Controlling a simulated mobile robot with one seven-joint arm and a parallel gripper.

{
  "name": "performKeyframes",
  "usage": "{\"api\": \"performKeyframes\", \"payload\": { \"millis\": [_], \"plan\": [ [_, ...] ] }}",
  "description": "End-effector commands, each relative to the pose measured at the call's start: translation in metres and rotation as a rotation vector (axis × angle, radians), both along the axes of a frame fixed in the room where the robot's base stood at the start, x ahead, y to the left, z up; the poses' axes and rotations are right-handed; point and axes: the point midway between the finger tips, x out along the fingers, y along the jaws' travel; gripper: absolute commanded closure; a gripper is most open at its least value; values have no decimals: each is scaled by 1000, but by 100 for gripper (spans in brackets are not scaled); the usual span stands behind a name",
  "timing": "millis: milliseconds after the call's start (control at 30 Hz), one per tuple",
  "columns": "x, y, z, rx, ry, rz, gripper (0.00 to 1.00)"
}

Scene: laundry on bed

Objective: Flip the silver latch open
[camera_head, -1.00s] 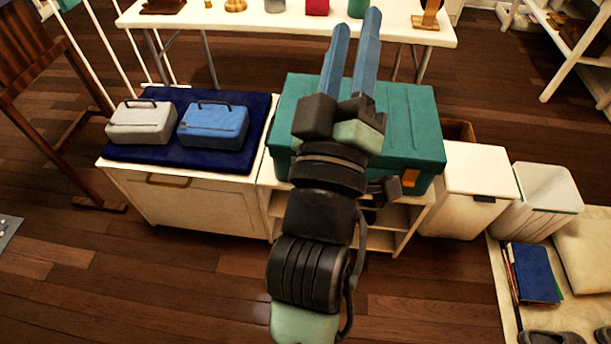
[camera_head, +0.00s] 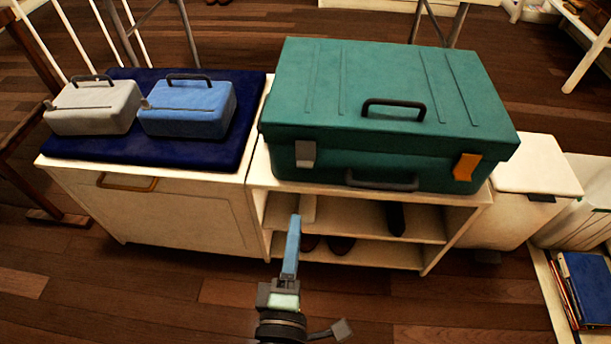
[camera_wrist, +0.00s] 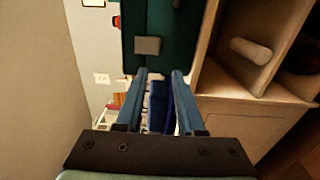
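The silver latch (camera_head: 305,153) is a small grey plate at the left of the front of the teal case (camera_head: 390,75). It also shows in the wrist view (camera_wrist: 147,46), just beyond the fingertips and left of centre. I cannot tell whether it lies flat or stands off the case. My gripper (camera_head: 294,222) is in front of the shelf unit, below the latch in the head view. In the wrist view my gripper (camera_wrist: 160,74) has its two blue fingers apart with nothing held between them. The fingers do not appear to touch the latch.
An orange latch (camera_head: 466,166) is at the right of the case front. Dark handles sit on the lid (camera_head: 394,108) and front (camera_head: 382,181). The case stands on an open shelf unit (camera_head: 430,229). A grey box (camera_head: 92,108) and blue box (camera_head: 188,108) stand left.

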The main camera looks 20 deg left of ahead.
Motion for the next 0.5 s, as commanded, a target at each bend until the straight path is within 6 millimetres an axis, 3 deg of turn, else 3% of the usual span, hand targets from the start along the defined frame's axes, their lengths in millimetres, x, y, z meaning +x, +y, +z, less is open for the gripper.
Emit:
{"api": "performKeyframes", "payload": {
  "millis": [167,500],
  "plan": [
    [18,5,2,1,-6,1,62],
    [72,21,2,4,-4,1,62]
  ]
}}
